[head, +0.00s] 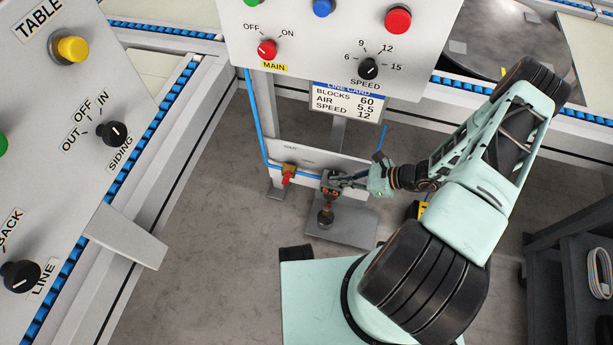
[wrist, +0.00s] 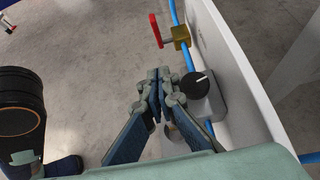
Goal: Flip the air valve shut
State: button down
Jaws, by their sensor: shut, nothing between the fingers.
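The air valve has a brass body (head: 290,168) and a red handle (head: 287,179), on a blue hose low on the white panel. In the wrist view, the red handle (wrist: 155,31) stands out from the brass body (wrist: 181,37) on a short stem and looks roughly along the hose. My gripper (head: 327,180) is right of the valve in the head view, apart from it. In the wrist view, my gripper (wrist: 163,73) is shut and empty, with the valve beyond its fingertips.
A black knob with a white mark (wrist: 200,86) on a grey block sits close right of my fingers. The white panel (wrist: 240,75) runs along the right. A line card (head: 346,100) hangs above. Bare floor (head: 225,240) lies left of the valve.

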aim_at(288, 174)
jog(key=a+r+b+x, duration=0.1)
jog(key=r+b+x, duration=0.1)
jog(key=x, duration=1)
jog(key=shift+w+a+b, duration=0.45)
jog(key=shift+a+b, duration=0.1)
jog(key=shift+b, duration=0.05)
jog(key=shift+r, duration=0.1)
jog(key=shift+w+a+r+p, duration=0.3)
jog(key=shift+a+r+p, duration=0.25)
jog(key=shift+a+p, duration=0.25)
jog(key=shift+r, duration=0.1)
